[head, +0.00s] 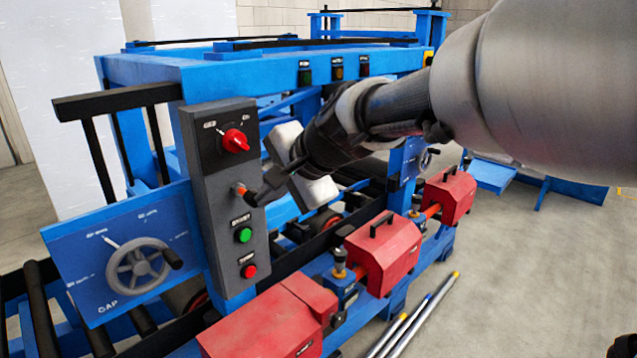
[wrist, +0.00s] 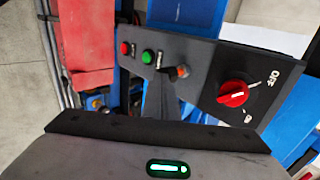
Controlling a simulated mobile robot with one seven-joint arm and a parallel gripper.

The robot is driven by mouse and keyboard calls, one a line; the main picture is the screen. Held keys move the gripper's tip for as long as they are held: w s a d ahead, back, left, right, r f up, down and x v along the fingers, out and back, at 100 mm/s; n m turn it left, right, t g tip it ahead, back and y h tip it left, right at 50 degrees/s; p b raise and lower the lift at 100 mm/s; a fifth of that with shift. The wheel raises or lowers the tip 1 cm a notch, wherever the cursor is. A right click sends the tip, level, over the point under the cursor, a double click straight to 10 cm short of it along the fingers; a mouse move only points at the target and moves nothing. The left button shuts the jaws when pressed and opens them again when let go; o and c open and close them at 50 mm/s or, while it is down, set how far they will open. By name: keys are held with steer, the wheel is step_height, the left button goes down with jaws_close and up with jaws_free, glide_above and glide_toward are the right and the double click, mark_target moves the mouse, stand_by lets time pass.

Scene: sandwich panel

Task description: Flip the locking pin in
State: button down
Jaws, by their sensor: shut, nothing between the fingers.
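The grey control panel (head: 222,200) carries a small lever with an orange-red base (head: 239,189), between the red rotary knob and the green button. I cannot tell for certain whether this lever is the locking pin. My gripper (head: 256,196) is shut and empty, its dark fingertips right beside the lever. In the wrist view the lever's orange-red end (wrist: 182,71) shows just past my fingertips (wrist: 165,82); whether they touch cannot be told. A pin-like fitting with a yellow collar (head: 340,262) also stands on the blue frame between two red boxes.
The red rotary knob (head: 235,141) sits above the lever, with the green button (head: 243,235) and red button (head: 249,271) below. A handwheel (head: 139,267) is at left. Red boxes (head: 383,255) line the blue frame. Metal rods (head: 420,318) lie at lower right.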

mark_target(254, 192)
stand_by(0.3)
steer(key=shift+w+a+r+p, duration=0.1)
steer(key=shift+w+a+p, duration=0.85)
steer(key=shift+a, duration=0.25)
steer(key=shift+d, duration=0.15)
